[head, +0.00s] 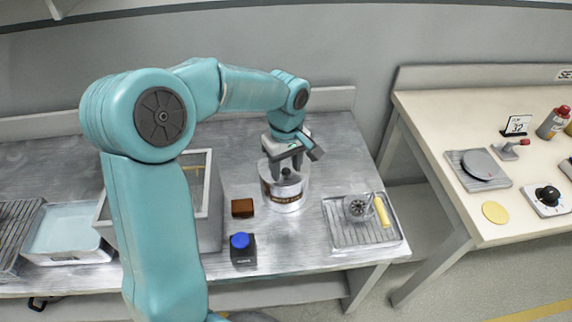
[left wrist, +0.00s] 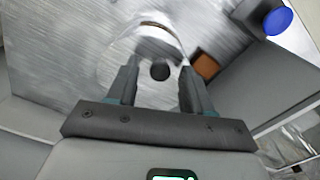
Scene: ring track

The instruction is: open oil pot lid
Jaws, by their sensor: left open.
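The oil pot (head: 284,192) is a silvery cylinder with a dark label band, standing upright on the metal counter. A dark round knob (head: 286,172) sits on top of its lid. My left gripper (head: 287,163) is over the pot from above, its fingers on either side of the knob. In the left wrist view the open fingers (left wrist: 156,92) stand apart, with the dark knob (left wrist: 160,71) between and beyond them. A gap shows on both sides of the knob. My right gripper is not in view.
A brown block (head: 242,208) and a blue-buttoned box (head: 242,248) stand left of the pot. A fryer-like bin (head: 212,235) is further left. A ridged tray (head: 362,232) with a grey round tool and yellow handle lies right. A cream table (head: 480,130) stands across a gap.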

